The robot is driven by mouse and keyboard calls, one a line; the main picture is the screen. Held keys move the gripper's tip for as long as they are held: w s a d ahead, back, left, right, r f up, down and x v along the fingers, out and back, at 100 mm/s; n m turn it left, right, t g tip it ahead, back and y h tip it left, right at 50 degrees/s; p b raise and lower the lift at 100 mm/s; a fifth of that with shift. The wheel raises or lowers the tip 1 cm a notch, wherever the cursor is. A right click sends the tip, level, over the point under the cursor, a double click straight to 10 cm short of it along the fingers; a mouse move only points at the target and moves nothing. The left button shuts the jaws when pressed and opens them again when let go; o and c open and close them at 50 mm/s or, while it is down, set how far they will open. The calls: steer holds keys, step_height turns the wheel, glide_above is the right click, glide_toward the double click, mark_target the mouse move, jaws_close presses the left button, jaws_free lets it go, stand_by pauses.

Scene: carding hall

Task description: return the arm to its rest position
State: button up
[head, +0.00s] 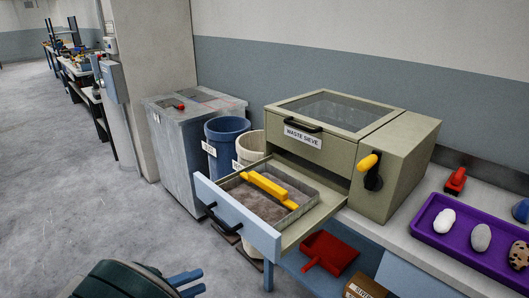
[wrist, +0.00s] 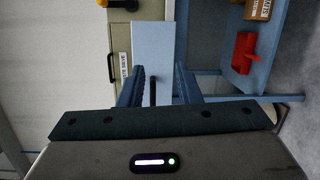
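My gripper (head: 196,282) shows at the bottom left of the head view, in front of and apart from the pulled-out drawer. In the wrist view my gripper (wrist: 158,78) has its two blue fingers spread, with nothing held. The drawer's pale blue front (head: 236,222) carries a black handle (head: 222,222). In the wrist view the handle (wrist: 153,91) shows in the gap between the fingers, beyond them. The drawer belongs to the beige waste sieve (head: 405,158) and stands open. In it is a grey tray (head: 296,213) with grey matter and a yellow bar-handled tool (head: 268,190).
The open drawer juts out over the floor. A blue bin (head: 226,130) and a cream bin (head: 249,146) stand beside a grey cabinet (head: 178,143). A red dustpan (head: 329,253) lies on the lower shelf. A purple tray (head: 462,250) sits right. Floor at left is clear.

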steer(key=w+d+r+m+g+y+p, duration=0.1)
steer(key=d+r+g+y, duration=0.2)
steer(key=d, duration=0.6)
steer(key=w+d+r+m+g+y+p, duration=0.1)
steer(key=w+d+r+m+g+y, duration=0.1)
steer(key=d+g, duration=0.55)
steer(key=s+d+r+m+t+y+p, duration=0.1)
steer(key=s+d+r+m+t+y, duration=0.1)
steer(key=d, duration=0.5)
steer(key=s+d+r+m+t+y+p, duration=0.2)
steer(key=s+d+r+y, duration=0.2)
steer(key=s+d+y, duration=0.2)
steer(key=shift+s+d+r+m+y, duration=0.2)
steer(key=shift+d+m+y, duration=0.2)
steer(key=shift+d+y, duration=0.45)
steer(key=shift+a, duration=0.2)
steer(key=shift+a, duration=0.15)
